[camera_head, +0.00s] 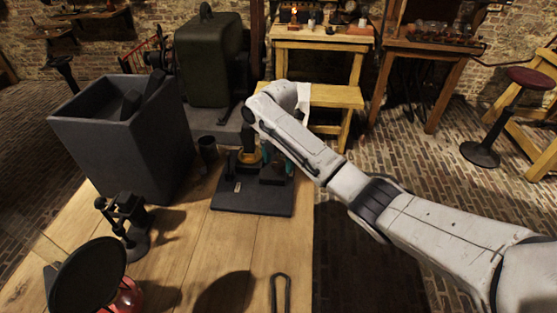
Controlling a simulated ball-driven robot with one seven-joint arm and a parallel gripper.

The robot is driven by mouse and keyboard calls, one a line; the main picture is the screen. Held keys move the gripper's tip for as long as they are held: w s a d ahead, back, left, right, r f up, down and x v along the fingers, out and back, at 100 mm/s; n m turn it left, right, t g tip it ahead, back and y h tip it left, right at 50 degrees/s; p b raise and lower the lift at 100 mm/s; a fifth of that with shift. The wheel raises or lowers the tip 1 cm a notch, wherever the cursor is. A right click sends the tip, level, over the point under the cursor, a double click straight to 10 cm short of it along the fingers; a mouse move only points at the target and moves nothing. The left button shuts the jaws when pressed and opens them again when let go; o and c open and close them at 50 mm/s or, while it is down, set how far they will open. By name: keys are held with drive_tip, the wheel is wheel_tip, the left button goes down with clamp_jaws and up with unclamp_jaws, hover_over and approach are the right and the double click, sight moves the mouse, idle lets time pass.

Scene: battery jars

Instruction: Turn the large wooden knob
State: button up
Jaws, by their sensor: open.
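A round wooden knob (248,157), yellow-brown, stands on a dark flat-based device (252,203) at the far edge of the wooden table. My white arm reaches in from the right, and its bent front part (283,98) is above and slightly right of the device. The arm covers the device's right rear side. I cannot make out my gripper; it seems hidden behind the arm. Small teal parts show beside the knob, and I cannot tell what they belong to. No contact with the knob can be seen.
A tall dark bin (125,140) stands left of the device, with a small dark cup (207,150) between them. A black stand (130,225) and a dark round disc (88,275) are at the left front.

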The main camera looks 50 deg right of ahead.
drive_tip(key=shift+f, duration=0.15)
drive_tip(key=shift+c, duration=0.3)
drive_tip(key=c, duration=1)
